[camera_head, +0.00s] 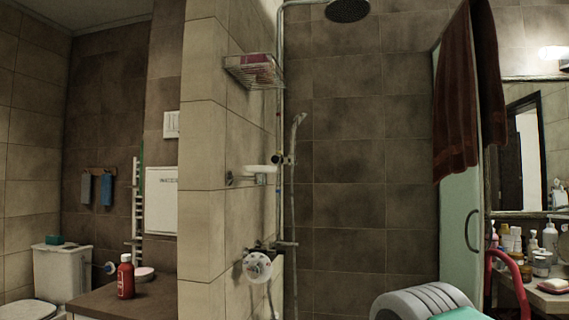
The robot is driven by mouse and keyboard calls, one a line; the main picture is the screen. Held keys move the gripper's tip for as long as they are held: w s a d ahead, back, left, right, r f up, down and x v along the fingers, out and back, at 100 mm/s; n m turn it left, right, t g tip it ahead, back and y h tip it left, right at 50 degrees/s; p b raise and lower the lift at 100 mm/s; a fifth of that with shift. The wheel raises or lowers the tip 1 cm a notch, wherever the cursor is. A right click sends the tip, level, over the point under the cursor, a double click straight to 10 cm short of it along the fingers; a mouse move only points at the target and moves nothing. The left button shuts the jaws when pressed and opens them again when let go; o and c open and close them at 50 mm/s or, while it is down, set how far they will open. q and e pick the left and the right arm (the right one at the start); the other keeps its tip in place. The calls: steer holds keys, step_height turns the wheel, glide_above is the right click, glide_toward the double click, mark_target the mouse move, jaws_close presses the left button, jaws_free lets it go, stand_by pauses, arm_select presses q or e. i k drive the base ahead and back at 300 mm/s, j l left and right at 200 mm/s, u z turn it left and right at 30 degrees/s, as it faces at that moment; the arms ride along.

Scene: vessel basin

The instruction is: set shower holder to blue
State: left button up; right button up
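A hand shower (298,121) hangs upright on a vertical metal rail at the corner of the tiled shower wall. A small dark and chrome holder (283,159) sits on the rail below the shower head. Lower down, a round white dial (257,267) with small red marks sticks out from the wall beside the chrome mixer fittings (284,244). The dial's marks are too small to tell which colour it is set to. Neither of my grippers is in view.
A wire basket (254,71) and a soap dish (260,169) stick out from the wall. A grey ribbed object (416,301) stands at the lower right. A glass door (461,225) with dark red towels is right. A red bottle (125,277) stands on a counter.

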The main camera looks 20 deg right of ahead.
mark_target(276, 159)
steer(key=i+l+u, duration=0.7)
steer(key=l, duration=0.15)
steer(key=k, duration=0.05)
